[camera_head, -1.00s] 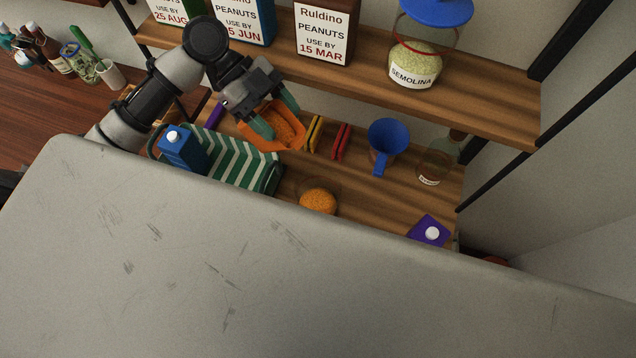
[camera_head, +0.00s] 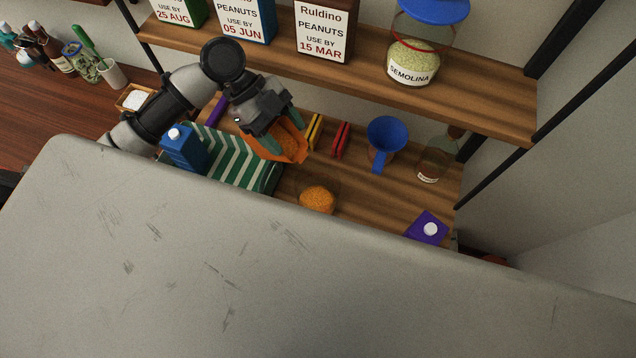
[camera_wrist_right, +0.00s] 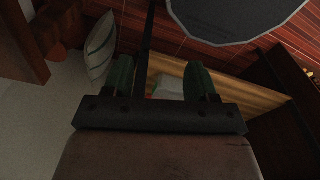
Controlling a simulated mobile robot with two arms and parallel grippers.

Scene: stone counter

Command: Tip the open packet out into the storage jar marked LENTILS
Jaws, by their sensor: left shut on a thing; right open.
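My left gripper (camera_head: 280,128) is shut on the open orange packet (camera_head: 289,146), in the head view. The packet is tilted, lower end to the right, with orange grains inside. It hangs above the lower shelf, up and left of a clear jar (camera_head: 317,199) holding orange grains. The jar's lower part is hidden by the grey surface in front, and no label on it shows. I cannot see grains falling. My right gripper (camera_wrist_right: 162,80) shows in the right wrist view, open, with nothing between its fingers that I can make out as held.
A striped green bag (camera_head: 238,163) and blue carton (camera_head: 183,148) stand left of the jar. A blue funnel (camera_head: 387,134), a bottle (camera_head: 436,160) and a purple carton (camera_head: 427,229) are to the right. The upper shelf (camera_head: 460,95) holds peanut boxes and a semolina jar (camera_head: 413,62).

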